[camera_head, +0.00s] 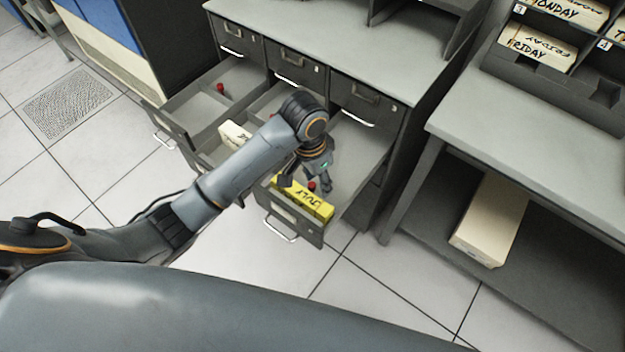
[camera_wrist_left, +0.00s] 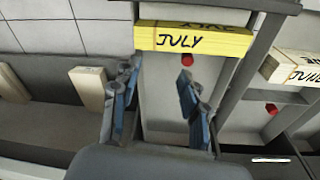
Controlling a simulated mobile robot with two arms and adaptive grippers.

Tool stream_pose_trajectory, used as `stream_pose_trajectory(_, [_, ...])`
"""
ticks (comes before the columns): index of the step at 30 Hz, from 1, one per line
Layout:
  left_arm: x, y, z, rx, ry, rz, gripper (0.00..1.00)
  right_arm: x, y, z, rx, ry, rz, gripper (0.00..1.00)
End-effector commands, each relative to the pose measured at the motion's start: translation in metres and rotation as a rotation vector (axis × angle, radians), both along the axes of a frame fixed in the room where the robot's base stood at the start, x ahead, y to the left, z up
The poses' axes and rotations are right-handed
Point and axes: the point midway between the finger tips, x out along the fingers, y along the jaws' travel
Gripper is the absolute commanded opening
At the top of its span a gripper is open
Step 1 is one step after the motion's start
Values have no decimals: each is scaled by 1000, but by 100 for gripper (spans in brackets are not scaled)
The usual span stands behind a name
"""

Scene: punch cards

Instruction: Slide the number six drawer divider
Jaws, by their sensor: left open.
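A yellow card block marked JULY (camera_head: 303,198) lies across the front end of an open grey drawer (camera_head: 283,213). The block also shows at the top of the left wrist view (camera_wrist_left: 193,39). A red knob (camera_head: 311,185), seen too in the left wrist view (camera_wrist_left: 187,60), sits just behind the block; the divider it belongs to is mostly hidden. My left gripper (camera_head: 305,184) points down into this drawer, open and empty. In the left wrist view its fingers (camera_wrist_left: 160,74) are apart, with the knob just beyond the right fingertip. No drawer number is readable. My right gripper is out of view.
Neighbouring drawers also stand open; one holds a cream card block (camera_head: 235,134), and another red knob (camera_head: 220,87) shows further left. Closed drawers (camera_head: 366,97) are above. A desk (camera_head: 530,130) stands on the right with a cream box (camera_head: 490,220) on its lower shelf.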

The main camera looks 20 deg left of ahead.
Motion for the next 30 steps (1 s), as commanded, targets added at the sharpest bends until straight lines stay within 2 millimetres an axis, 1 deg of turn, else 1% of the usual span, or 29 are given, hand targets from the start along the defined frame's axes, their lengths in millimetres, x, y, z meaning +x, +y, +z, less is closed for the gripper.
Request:
stream_pose_trajectory(1, [18, 8, 10, 32, 8, -4, 45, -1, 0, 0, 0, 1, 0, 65])
stream_pose_trajectory(4, [36, 18, 24, 70, 33, -8, 45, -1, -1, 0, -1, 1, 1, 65])
stream_pose_trajectory(6, [44, 24, 31, 88, 45, -6, 45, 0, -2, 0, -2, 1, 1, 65])
stream_pose_trajectory(8, [48, 27, 35, 97, 53, -4, 45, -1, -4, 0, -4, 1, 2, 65])
stream_pose_trajectory(11, [50, 28, 33, 102, 59, -3, 45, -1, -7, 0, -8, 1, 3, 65])
stream_pose_trajectory(14, [50, 28, 22, 102, 60, -3, 45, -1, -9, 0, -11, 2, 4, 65])
stream_pose_trajectory(17, [49, 28, 4, 102, 63, -5, 45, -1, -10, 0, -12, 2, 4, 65])
stream_pose_trajectory(24, [49, 28, -48, 102, 59, -3, 45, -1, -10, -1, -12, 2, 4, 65])
stream_pose_trajectory(30, [49, 28, -82, 100, 58, -4, 45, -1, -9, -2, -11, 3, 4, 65])
